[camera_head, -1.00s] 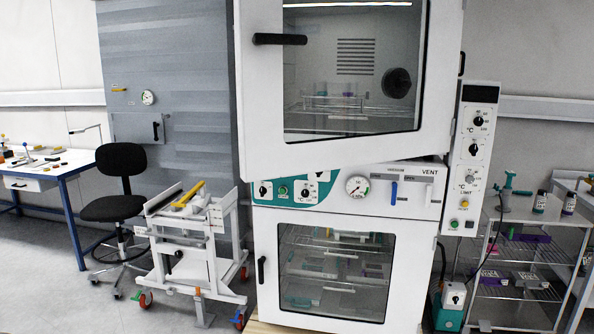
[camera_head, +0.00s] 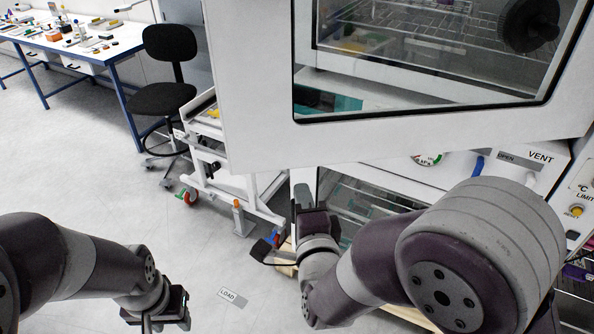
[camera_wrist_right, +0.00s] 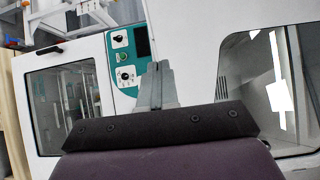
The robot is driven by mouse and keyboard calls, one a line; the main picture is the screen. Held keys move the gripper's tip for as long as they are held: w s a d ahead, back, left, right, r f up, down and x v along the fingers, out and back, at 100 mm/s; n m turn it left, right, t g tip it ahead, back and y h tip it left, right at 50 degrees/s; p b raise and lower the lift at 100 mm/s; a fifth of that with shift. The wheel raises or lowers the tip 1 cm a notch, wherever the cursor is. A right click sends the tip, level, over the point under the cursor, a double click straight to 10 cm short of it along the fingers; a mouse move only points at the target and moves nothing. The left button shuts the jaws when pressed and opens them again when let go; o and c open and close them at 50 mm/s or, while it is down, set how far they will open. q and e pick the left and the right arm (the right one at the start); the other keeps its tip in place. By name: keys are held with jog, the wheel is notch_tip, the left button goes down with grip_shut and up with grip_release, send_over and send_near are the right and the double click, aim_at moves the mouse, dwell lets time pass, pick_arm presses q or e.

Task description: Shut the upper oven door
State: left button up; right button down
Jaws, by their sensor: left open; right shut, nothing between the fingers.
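The upper oven door (camera_head: 252,120) fills the upper part of the head view. It stands ajar, swung out over the front of the oven, with racks behind its window (camera_head: 430,70); its handle is out of frame. My right gripper (camera_head: 300,195) is shut and empty, low in front of the oven, below the door's bottom edge. In the right wrist view its closed fingers (camera_wrist_right: 157,85) point towards the panel, and the upper door (camera_wrist_right: 205,50) is at the right. I cannot tell whether they touch it. My left gripper (camera_head: 152,318) is open, low at the left, away from the oven.
The lower oven door (camera_wrist_right: 65,100) looks closed below the teal control panel (camera_wrist_right: 128,60). A white wheeled trolley (camera_head: 235,185) stands left of the oven. A black chair (camera_head: 168,75) and blue-framed bench (camera_head: 100,50) are further back. Open floor lies at left.

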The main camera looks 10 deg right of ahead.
aim_at(293, 164)
jog(key=w, duration=0.1)
jog(key=w+p, duration=0.1)
jog(key=w+a+r+p, duration=0.1)
jog(key=shift+w+a+r, duration=0.1)
jog(key=shift+w, duration=0.1)
jog(key=w, duration=0.2)
jog(key=w+f+p, duration=0.1)
jog(key=shift+d, duration=0.3)
jog(key=shift+s+a+r, duration=0.15)
jog(key=shift+s+a, duration=0.05)
jog(key=shift+s, duration=0.05)
pick_arm(q)
jog(key=r, duration=0.1)
jog(key=s+r, duration=0.1)
jog(key=r, duration=0.1)
jog(key=shift+s+a+r, duration=0.15)
jog(key=shift+a+r, duration=0.15)
jog(key=shift+r, duration=0.1)
pick_arm(e)
jog(key=shift+w, duration=0.1)
